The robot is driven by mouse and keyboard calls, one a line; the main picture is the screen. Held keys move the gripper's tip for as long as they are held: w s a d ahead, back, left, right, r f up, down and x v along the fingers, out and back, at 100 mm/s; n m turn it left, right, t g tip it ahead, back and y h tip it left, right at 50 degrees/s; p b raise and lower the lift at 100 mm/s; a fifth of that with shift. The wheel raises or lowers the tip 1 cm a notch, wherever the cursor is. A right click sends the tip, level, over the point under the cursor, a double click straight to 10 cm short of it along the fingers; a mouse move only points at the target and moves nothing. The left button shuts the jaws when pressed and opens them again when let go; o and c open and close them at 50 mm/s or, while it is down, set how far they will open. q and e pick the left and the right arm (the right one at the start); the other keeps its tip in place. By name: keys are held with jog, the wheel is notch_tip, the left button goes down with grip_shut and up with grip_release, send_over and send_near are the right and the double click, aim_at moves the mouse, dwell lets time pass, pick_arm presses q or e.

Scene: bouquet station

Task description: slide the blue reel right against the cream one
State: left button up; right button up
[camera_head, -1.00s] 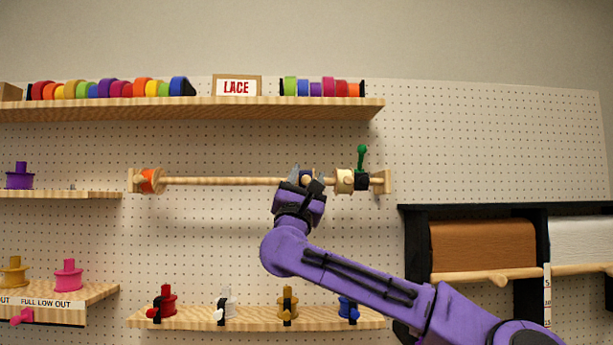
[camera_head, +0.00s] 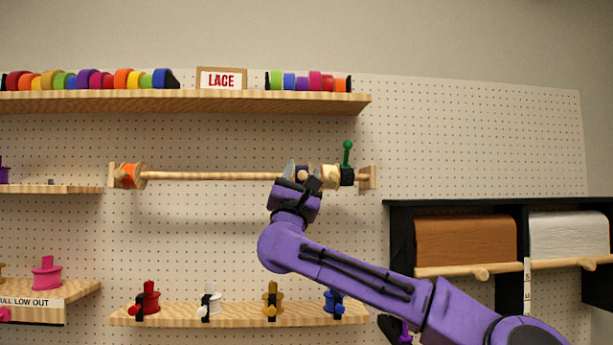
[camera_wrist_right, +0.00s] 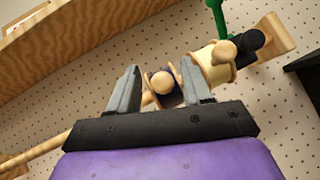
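The blue reel (camera_wrist_right: 176,97) sits on the wooden rod (camera_head: 215,176), its pale knob facing the camera in the right wrist view. My right gripper (camera_head: 301,173) is at the rod with its fingers apart, one on each side of the blue reel; it also shows in the right wrist view (camera_wrist_right: 158,88). The left finger stands a little off the reel. The right finger is at the side towards the cream reel (camera_head: 330,177), which also shows in the right wrist view (camera_wrist_right: 213,68). The right finger hides whether the two reels touch. My left gripper is out of view.
A black stop (camera_head: 347,177) with a green lever (camera_head: 347,152) stands right of the cream reel, by the rod's right bracket (camera_head: 367,177). An orange reel (camera_head: 130,175) is at the left end. The shelf above (camera_head: 180,102) holds several ribbon rolls. The rod's middle is bare.

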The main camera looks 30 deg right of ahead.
jog(key=shift+s+d+f, duration=0.1)
jog(key=shift+s+d, duration=0.05)
jog(key=shift+d, duration=0.05)
jog(key=b+v, duration=0.6)
jog(key=v, duration=0.4)
jog(key=shift+a+b, duration=0.25)
jog(key=shift+b, duration=0.15)
jog(key=shift+s+f, duration=0.1)
jog(key=shift+f, duration=0.05)
